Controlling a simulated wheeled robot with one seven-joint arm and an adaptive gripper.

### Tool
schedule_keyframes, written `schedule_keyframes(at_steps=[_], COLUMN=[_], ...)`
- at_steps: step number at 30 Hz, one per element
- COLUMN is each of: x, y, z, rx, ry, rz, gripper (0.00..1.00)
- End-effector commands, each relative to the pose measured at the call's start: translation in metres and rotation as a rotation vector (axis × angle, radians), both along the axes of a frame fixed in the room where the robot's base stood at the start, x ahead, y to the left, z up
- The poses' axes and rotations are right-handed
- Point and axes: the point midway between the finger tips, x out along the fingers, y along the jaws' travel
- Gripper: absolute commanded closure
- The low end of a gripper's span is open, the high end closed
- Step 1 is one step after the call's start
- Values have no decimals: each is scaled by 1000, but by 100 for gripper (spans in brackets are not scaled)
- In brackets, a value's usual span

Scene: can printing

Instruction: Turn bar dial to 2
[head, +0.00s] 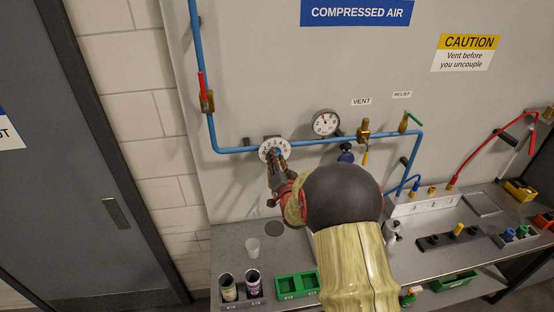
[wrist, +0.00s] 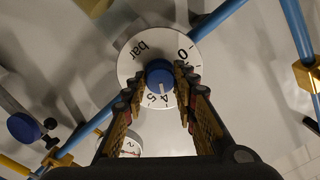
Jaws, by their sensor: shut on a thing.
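The bar dial (head: 265,151) is a white round plate on the blue pipe on the wall panel. In the wrist view its plate (wrist: 128,67) shows "bar", 0, 4 and 5, with a blue knob (wrist: 159,73) at the centre. A pale mark on the knob points down in that view, near the 4; fingers hide the numbers on the right, so the exact setting cannot be read. My gripper (wrist: 159,83) is shut on the blue knob, one finger on each side. In the head view my gripper (head: 275,162) reaches the dial from below.
A pressure gauge (head: 325,123) is right of the dial.

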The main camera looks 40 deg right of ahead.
Motion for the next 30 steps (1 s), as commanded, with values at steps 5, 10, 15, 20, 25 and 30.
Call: schedule_keyframes(at_steps=[5, 10, 15, 20, 25, 30], x=[0, 0, 0, 0, 0, 0], y=[0, 0, 0, 0, 0, 0], z=[0, 0, 0, -1, -4, -5], rx=[0, 0, -5, -37, -114, -234], ry=[0, 0, 3, 19, 66, 137], rz=[0, 0, 0, 0, 0, -1], gripper=[87, 97, 98, 98, 98, 98])
